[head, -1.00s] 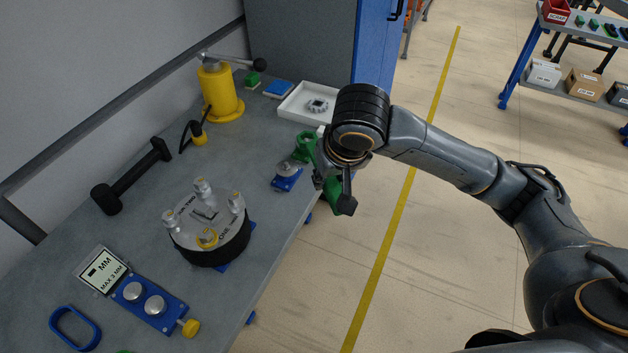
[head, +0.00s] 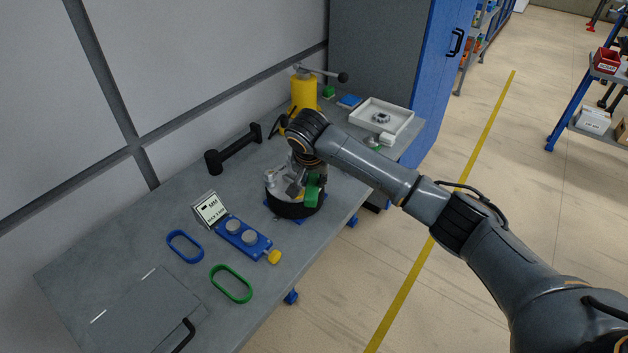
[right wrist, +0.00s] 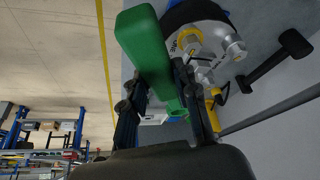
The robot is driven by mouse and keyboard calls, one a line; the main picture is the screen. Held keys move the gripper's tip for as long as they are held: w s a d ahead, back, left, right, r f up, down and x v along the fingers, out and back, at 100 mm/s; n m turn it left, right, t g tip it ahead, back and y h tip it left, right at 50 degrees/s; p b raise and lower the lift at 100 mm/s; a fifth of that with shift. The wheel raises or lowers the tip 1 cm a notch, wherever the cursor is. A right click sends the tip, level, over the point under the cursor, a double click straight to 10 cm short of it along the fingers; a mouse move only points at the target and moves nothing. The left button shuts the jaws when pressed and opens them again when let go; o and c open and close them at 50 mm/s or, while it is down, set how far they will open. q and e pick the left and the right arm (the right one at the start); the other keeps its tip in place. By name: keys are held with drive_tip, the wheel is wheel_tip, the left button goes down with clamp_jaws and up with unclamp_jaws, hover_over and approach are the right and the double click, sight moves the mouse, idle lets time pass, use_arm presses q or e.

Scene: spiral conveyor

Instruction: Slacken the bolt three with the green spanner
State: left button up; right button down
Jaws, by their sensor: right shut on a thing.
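My right gripper (head: 303,182) is shut on the green spanner (head: 313,194) over the round black-sided bolt block (head: 292,209). In the right wrist view the green spanner (right wrist: 145,50) lies between the fingers (right wrist: 165,105), its thick green part reaching up past them. The pale top of the block (right wrist: 211,40) with silver bolts (right wrist: 234,49) and a yellow ring (right wrist: 188,38) shows just beyond the spanner. I cannot tell whether the spanner touches a bolt. Bolt numbers are not readable, and my gripper hides much of the block in the head view. My left gripper is not in view.
A small screen (head: 209,208), a blue fixture (head: 243,236), blue ring (head: 184,246) and green ring (head: 231,283) lie left of the block. A black hammer-like bar (head: 234,148), yellow press (head: 303,92) and white tray (head: 398,118) stand behind.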

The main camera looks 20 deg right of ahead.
drive_tip(key=shift+w+d+f, duration=0.15)
drive_tip(key=shift+w+d, duration=0.1)
drive_tip(key=shift+s+a+p, duration=0.1)
drive_tip(key=shift+p, duration=0.2)
drive_tip(key=shift+s+a+f, duration=0.15)
drive_tip(key=shift+f, duration=0.55)
wheel_tip(320, 180, down, 3)
drive_tip(key=shift+r+b, duration=0.15)
drive_tip(key=shift+b, duration=0.2)
drive_tip(key=shift+r, duration=0.15)
drive_tip(key=shift+p, duration=0.6)
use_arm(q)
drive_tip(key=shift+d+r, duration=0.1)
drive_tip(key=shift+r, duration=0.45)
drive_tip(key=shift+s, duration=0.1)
use_arm(e)
drive_tip(key=shift+f, duration=0.35)
